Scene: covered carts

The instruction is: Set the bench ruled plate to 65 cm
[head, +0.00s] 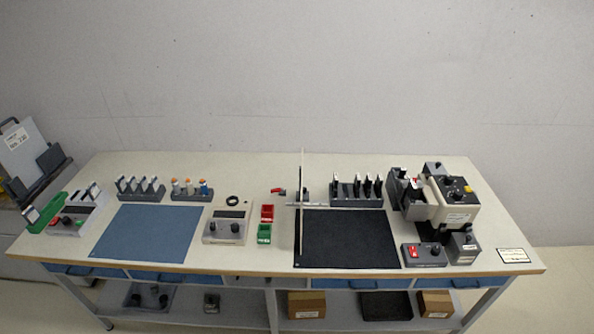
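I cannot pick out the ruled plate for certain, and no centimetre scale is readable. Neither of my grippers shows in the head view.
The long bench (240,164) also carries a blue mat (146,238), a grey control box (227,227), and red (267,212) and green (264,233) bins. A bulky machine (455,200) stands at right. Boxes sit on the lower shelf (255,312).

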